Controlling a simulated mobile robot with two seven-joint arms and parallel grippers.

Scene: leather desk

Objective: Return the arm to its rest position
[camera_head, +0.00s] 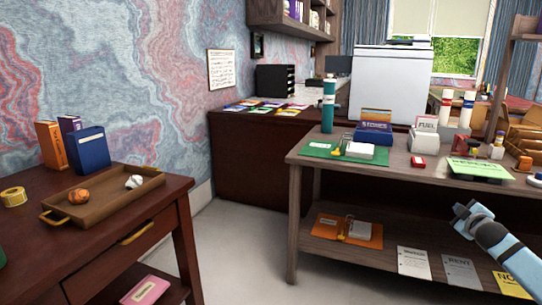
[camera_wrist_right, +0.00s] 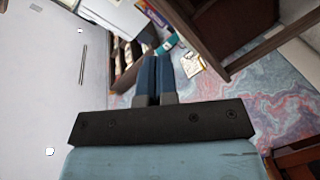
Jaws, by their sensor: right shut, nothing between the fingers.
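My right gripper (camera_head: 466,212) is at the lower right in the head view, in front of the wooden desk (camera_head: 300,157) and clear of it. In the right wrist view its two blue fingers (camera_wrist_right: 157,75) lie together, shut and empty. The light blue arm comes in from the lower right corner. My left gripper is in neither view.
A dark red side table (camera_head: 170,185) with a brown tray (camera_head: 150,185) stands at the left. The desk carries a teal bottle (camera_head: 328,105), a green clipboard (camera_head: 480,168) and several small items. Its lower shelf (camera_head: 385,259) holds papers. Bare floor (camera_head: 235,250) lies between the tables.

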